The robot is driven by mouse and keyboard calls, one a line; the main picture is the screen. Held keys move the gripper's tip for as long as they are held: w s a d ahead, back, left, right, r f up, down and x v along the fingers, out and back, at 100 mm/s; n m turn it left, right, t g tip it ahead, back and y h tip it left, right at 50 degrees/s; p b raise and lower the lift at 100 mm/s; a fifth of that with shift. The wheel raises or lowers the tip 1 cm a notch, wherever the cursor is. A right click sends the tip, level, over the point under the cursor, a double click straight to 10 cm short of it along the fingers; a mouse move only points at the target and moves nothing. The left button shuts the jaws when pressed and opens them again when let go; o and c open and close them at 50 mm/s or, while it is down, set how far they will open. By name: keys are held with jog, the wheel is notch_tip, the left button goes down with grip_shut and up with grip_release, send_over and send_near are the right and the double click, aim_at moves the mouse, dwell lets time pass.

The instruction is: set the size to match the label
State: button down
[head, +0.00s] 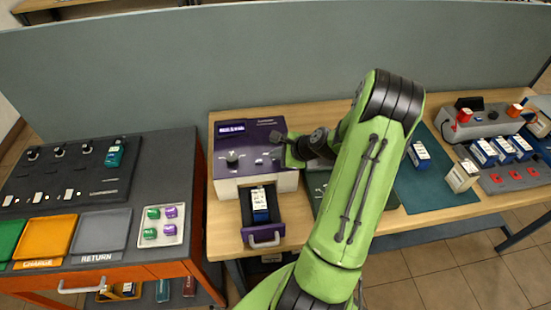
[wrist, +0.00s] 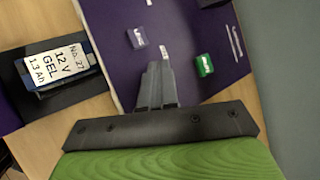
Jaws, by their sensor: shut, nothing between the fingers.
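A purple and white tester (head: 253,182) stands on the wooden bench, with a lit display (head: 231,128) and a dark dial (head: 232,157) on its top panel. The display text is too small to read. A battery (head: 260,203) sits in its open front drawer (head: 265,233). In the wrist view its label (wrist: 57,65) reads No. 27, 12 V, GEL, 1.3 Ah. My gripper (head: 277,138) is shut and empty over the right side of the panel. In the wrist view the fingertips (wrist: 156,70) lie between a purple button (wrist: 138,38) and a green button (wrist: 204,65); contact is unclear.
At left, a dark cart top holds a green tray, an orange tray (head: 47,238), a grey tray (head: 101,231) and a dish of green and purple pieces (head: 161,225). At right, batteries stand around a teal mat (head: 433,185) and a grey device (head: 487,124). A grey partition (head: 170,70) stands behind.

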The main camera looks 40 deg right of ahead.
aim_at(278, 161)
jog(key=shift+r+p, duration=0.75)
jog(key=shift+r, duration=0.05)
notch_tip(278, 161, up, 5)
jog(key=p, duration=0.4)
jog(key=shift+r+p, duration=0.1)
jog(key=shift+p, duration=0.2)
